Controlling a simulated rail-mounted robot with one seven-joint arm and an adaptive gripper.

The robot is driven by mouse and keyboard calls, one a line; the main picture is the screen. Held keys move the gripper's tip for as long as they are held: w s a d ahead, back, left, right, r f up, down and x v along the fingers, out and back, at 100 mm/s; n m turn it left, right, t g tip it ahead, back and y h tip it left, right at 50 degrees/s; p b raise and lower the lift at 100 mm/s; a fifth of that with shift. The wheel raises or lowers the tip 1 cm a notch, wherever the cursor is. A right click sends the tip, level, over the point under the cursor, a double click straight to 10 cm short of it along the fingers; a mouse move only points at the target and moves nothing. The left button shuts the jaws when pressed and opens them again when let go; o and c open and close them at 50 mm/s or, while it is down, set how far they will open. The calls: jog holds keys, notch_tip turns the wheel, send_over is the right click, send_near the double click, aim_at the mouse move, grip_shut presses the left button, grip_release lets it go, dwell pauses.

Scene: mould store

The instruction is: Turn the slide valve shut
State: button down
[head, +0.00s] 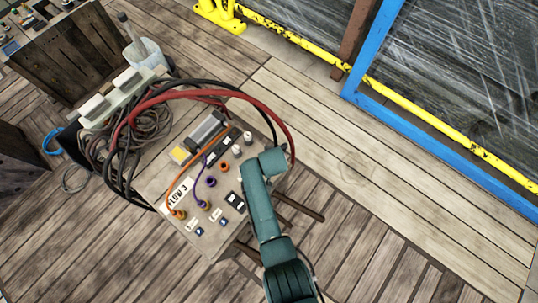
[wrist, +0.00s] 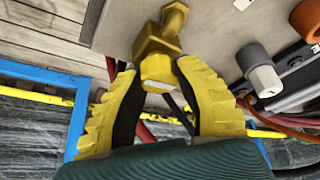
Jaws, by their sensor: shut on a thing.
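In the wrist view, a yellow brass-coloured valve (wrist: 158,45) sticks out from the pale panel (wrist: 215,30), with a rounded knob at its top and a blocky lower end. My gripper (wrist: 157,73) has its yellow, black-lined fingers on either side of that lower end and is shut on it. In the head view, the panel (head: 215,240) lies tilted on a stand. My arm reaches its right edge there, and hides the valve and fingers.
Beside the valve in the wrist view is a grey plug (wrist: 264,80) with an orange knob (wrist: 306,18) above it. Thick red hoses (head: 275,125) and black cables loop over the panel. A blue frame (head: 430,140) and yellow rail stand at right. Bare planks lie between.

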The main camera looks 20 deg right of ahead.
jog(key=shift+s+f+m, duration=0.2)
jog(key=shift+f+m, duration=0.05)
jog(key=shift+m, duration=0.05)
jog(key=c, duration=0.7)
grip_release()
jog(key=shift+w+r, duration=0.2)
jog(key=shift+r, duration=0.25)
jog(key=v, duration=1.1)
jog(key=shift+a+r, duration=0.15)
jog(key=shift+r, duration=0.1)
